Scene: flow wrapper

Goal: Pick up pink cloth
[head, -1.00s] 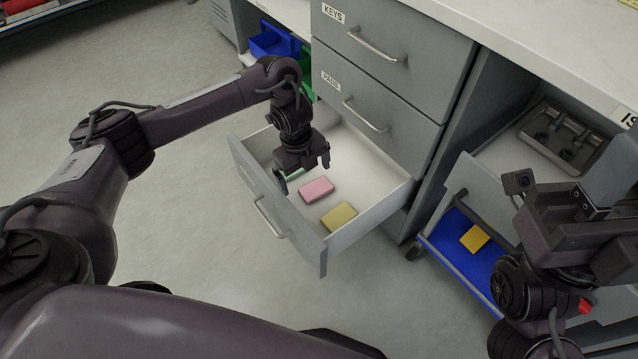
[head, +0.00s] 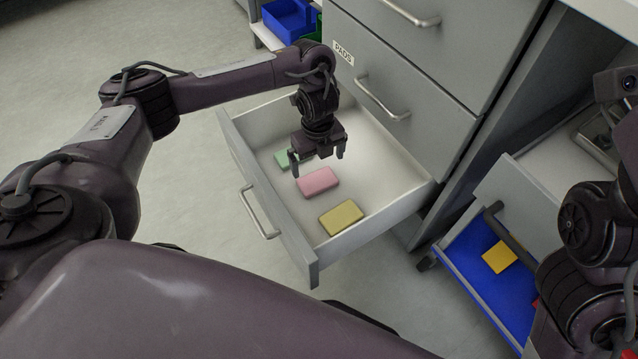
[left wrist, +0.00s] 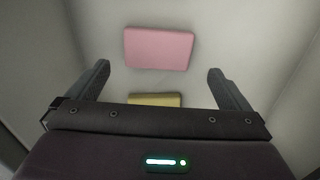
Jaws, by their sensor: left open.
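The pink cloth (head: 318,183) is a flat, folded-looking block lying on the floor of the open drawer (head: 264,196), between a green one and a yellow one. It also shows whole in the left wrist view (left wrist: 158,48), ahead of the fingers. My left gripper (head: 318,166) points down into the drawer, just above and behind the pink cloth. Its two fingers are apart with nothing between them, and they also show in the left wrist view (left wrist: 157,82). My right arm shows at the right edge, but its fingers are not visible.
A yellow cloth (head: 341,218) lies near the pink one; the green cloth (head: 284,158) is partly hidden behind my gripper. The drawer walls stand close around. A closed drawer labelled PADS (head: 383,98) overhangs behind. A blue tray (head: 480,262) holds a yellow-orange item at right.

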